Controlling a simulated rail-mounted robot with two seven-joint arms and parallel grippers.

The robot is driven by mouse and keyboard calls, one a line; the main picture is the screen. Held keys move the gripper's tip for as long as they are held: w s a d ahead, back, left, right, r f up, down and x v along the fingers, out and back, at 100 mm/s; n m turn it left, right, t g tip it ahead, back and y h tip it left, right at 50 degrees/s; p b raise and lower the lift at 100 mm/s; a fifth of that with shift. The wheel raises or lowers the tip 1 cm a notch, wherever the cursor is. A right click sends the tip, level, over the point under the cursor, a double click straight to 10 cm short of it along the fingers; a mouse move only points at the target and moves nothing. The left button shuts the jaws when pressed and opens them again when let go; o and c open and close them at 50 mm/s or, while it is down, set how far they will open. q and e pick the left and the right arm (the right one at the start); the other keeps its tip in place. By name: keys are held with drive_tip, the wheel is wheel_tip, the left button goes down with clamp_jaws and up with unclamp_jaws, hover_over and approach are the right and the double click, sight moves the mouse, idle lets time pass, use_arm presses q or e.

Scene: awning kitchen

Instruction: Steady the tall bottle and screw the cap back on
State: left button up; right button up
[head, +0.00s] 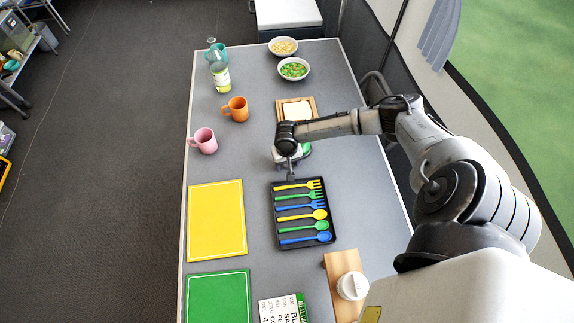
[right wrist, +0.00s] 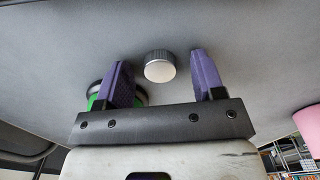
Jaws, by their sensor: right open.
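The tall clear bottle (head: 221,78), with pale yellow-green contents and a label, stands at the table's far left, in front of a teal mug. I cannot make out a cap on its narrow top. In the right wrist view a small round cap (right wrist: 160,66), with a pale face and dark ridged side, lies on the grey table between the purple fingers of my right gripper (right wrist: 160,75). The fingers are open, with a gap on both sides of the cap. In the head view my arm and gripper hide the cap. My left gripper is not in view.
A green, dark-rimmed object (right wrist: 138,96) lies close behind one finger. The black cutlery tray (head: 272,215) is just in front of the gripper, and a wooden board with bread (head: 297,110) is behind it. Orange (head: 236,109) and pink (head: 203,140) mugs stand left.

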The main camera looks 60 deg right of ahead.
drive_tip(key=c, duration=1)
drive_tip(key=shift+r, duration=0.1)
drive_tip(key=shift+r, duration=0.5)
drive_tip(key=r+p, duration=0.1)
drive_tip(key=r, duration=0.1)
drive_tip(key=s+r+p, duration=0.1)
drive_tip(key=r, duration=0.1)
drive_tip(key=shift+d, duration=0.2)
drive_tip(key=s+r+p, duration=0.1)
drive_tip(key=s+r, duration=0.1)
drive_tip(key=s, duration=0.1)
drive_tip(key=s+d+r, duration=0.1)
drive_tip(key=s+r, duration=0.1)
drive_tip(key=s, duration=0.2)
drive_tip(key=s+r+p, duration=0.1)
drive_tip(key=s+r, duration=0.1)
drive_tip(key=s, duration=0.1)
drive_tip(key=shift+s+d+p, duration=0.2)
drive_tip(key=shift+d+p, duration=0.15)
drive_tip(key=shift+d, duration=0.05)
